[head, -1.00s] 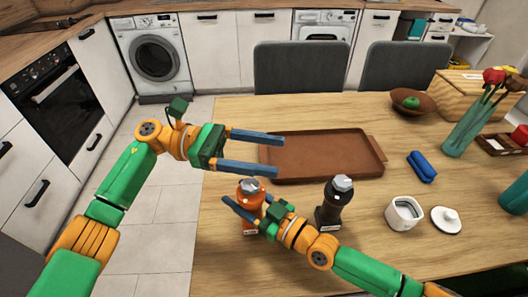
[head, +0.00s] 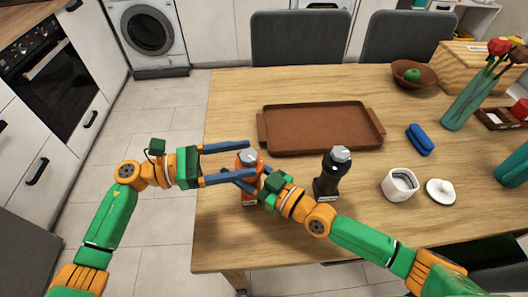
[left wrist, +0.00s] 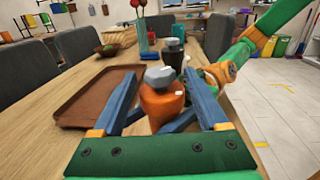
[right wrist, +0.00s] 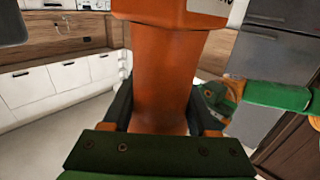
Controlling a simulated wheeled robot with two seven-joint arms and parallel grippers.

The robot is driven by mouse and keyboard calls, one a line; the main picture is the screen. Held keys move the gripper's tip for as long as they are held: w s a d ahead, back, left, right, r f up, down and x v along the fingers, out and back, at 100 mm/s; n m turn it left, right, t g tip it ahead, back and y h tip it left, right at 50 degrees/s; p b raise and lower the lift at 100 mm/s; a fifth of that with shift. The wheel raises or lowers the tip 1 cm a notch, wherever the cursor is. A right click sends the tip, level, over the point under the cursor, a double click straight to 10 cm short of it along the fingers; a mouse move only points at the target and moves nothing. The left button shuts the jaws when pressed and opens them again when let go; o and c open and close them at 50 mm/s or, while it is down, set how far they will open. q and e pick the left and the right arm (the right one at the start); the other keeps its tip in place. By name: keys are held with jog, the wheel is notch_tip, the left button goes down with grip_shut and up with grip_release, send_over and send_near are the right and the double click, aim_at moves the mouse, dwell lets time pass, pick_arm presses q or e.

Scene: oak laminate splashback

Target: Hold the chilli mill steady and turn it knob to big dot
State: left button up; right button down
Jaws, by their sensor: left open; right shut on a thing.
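The orange chilli mill (head: 248,191) stands upright on the table near its left edge, with a grey faceted knob (head: 249,155) on top. My right gripper (head: 247,181) is shut on its body, which fills the right wrist view (right wrist: 165,85) between the fingers. My left gripper (head: 252,160) is open at the mill's top, one finger on each side. In the left wrist view the knob (left wrist: 158,76) lies between the open fingers, apparently with gaps. A small pale mark shows on the orange top; I cannot make out the dot sizes.
A dark mill (head: 328,178) with a grey knob stands just right of my right gripper. A brown tray (head: 262,135) lies behind the mills. A white jar (head: 399,185), its lid (head: 441,192) and a blue object (head: 420,140) are further right.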

aim_at(258, 158)
pick_arm(q)
jog(key=d, duration=0.5)
jog(key=shift+w+d, duration=0.2)
jog(key=shift+w, duration=0.1)
grip_shut()
jog(key=shift+s+a+m+g, duration=0.1)
jog(key=shift+s+m+g, duration=0.15)
jog(key=shift+m+g, duration=0.75)
jog(key=shift+s+d+m+g, duration=0.15)
jog(key=shift+m+g, duration=0.4)
jog(key=shift+g, duration=0.85)
jog(key=shift+s+a+m+g, duration=0.15)
jog(key=shift+s+m+g, duration=0.15)
jog(key=shift+m+g, duration=0.7)
jog(key=shift+n, duration=0.25)
grip_release()
jog(key=shift+w+r, duration=0.1)
notch_tip(258, 158, up, 10)
